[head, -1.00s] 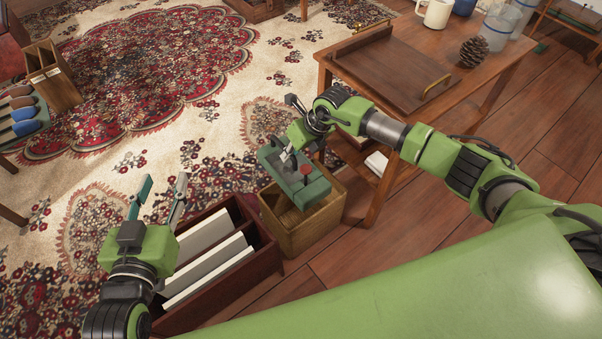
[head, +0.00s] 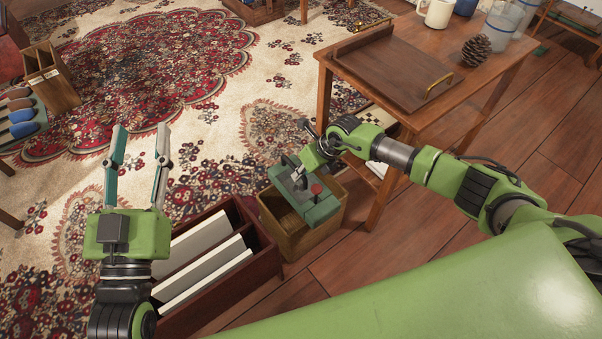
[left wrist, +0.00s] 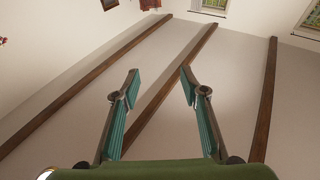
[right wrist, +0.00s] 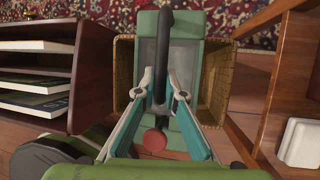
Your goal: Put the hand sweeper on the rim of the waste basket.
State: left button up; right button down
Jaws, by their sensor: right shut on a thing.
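The hand sweeper (head: 318,211) is a green box with a grey top, a dark handle and a red knob. My right gripper (head: 306,172) is shut on its handle; in the right wrist view my right gripper (right wrist: 163,88) has a finger on each side of the dark handle. In the right wrist view the basket (right wrist: 124,75) shows on both sides of the sweeper. My left gripper (head: 138,165) is raised, open and empty.
A dark red wooden box (head: 262,258) with white boards stands left of the basket. A wooden table (head: 490,72) with a tray (head: 395,75), a pinecone (head: 474,51) and a mug (head: 438,13) stands close at the right.

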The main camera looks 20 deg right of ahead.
jog(key=shift+w, duration=0.1)
jog(key=c, duration=2.1)
grip_release()
jog(key=shift+r, duration=0.1)
